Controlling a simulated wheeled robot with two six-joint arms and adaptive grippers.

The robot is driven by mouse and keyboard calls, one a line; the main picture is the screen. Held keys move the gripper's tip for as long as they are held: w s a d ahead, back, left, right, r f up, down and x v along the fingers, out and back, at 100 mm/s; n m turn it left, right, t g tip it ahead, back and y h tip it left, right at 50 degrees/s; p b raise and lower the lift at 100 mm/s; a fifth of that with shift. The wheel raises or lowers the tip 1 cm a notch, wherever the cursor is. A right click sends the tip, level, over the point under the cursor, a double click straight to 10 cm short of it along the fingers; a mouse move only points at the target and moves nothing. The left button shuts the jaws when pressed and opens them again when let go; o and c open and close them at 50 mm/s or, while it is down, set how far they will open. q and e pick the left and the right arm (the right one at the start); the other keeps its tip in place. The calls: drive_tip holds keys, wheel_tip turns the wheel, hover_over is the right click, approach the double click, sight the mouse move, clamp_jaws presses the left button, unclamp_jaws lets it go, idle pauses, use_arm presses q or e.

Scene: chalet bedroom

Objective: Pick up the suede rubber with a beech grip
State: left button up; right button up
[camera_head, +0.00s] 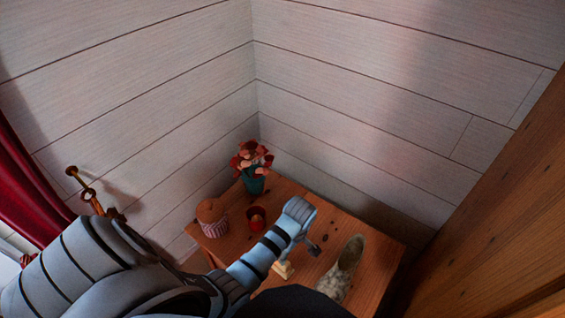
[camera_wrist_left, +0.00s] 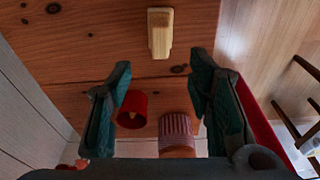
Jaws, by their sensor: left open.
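The suede rubber with a beech grip shows in the left wrist view as a pale wooden block (camera_wrist_left: 160,33) on the tabletop, beyond the fingertips at top centre. In the head view a small part of it (camera_head: 284,270) shows beside my left arm, which hides the rest. Its suede side cannot be made out. My left gripper (camera_wrist_left: 160,70) is open and empty, its two fingers spread apart with bare wood between their tips. In the head view the gripper (camera_head: 312,247) points down above the table, close to the block. My right gripper is not in view.
The wooden table (camera_head: 377,246) stands in a corner of plank walls. It bears a pale patterned shoe (camera_head: 344,270), a red cup (camera_head: 257,219), a striped pot (camera_head: 213,219) and a flower vase (camera_head: 253,184). A wooden panel (camera_head: 500,220) rises at right.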

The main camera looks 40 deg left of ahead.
sight(286, 271)
use_arm(q)
drive_tip(key=f+b, duration=0.2)
drive_tip(key=f, duration=0.2)
drive_tip(key=a+f+b, duration=0.1)
drive_tip(key=f+b, duration=0.1)
drive_tip(key=f, duration=0.2)
drive_tip(key=f+b, duration=0.1)
drive_tip(key=f, duration=0.2)
drive_tip(key=shift+a+f+b, duration=0.35)
drive_tip(key=shift+f+b, duration=0.05)
drive_tip(key=shift+r, duration=0.1)
clamp_jaws()
